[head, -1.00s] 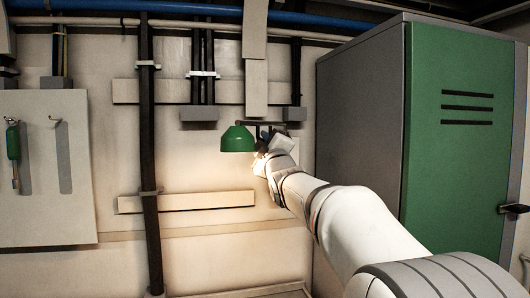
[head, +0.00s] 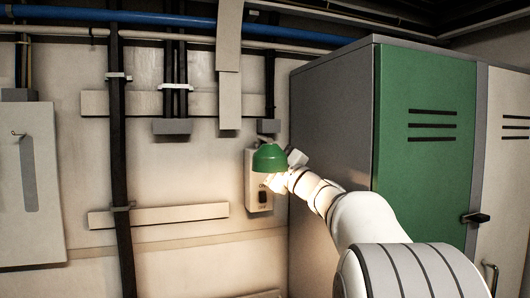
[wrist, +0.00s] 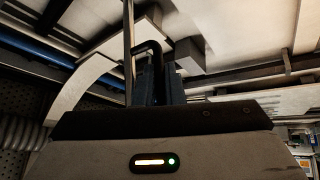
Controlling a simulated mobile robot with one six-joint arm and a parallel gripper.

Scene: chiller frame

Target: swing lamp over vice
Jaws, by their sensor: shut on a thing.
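The lamp has a green dome shade (head: 270,158), lit underneath, in the middle of the head view. It hangs in front of the upper part of a wall switch box. My gripper (head: 296,160) is at the right side of the shade, small and partly hidden there. In the wrist view my gripper's dark fingers (wrist: 157,78) stand close together, shut on a thin dark bent bar (wrist: 150,47), which looks like part of the lamp. The shade cannot be made out in the wrist view. No vice is in view.
The switch box (head: 258,195) is on the wall behind the lamp. A black vertical pipe (head: 119,160) and a pale rail (head: 158,215) are on the wall. The space left of the lamp looks clear.

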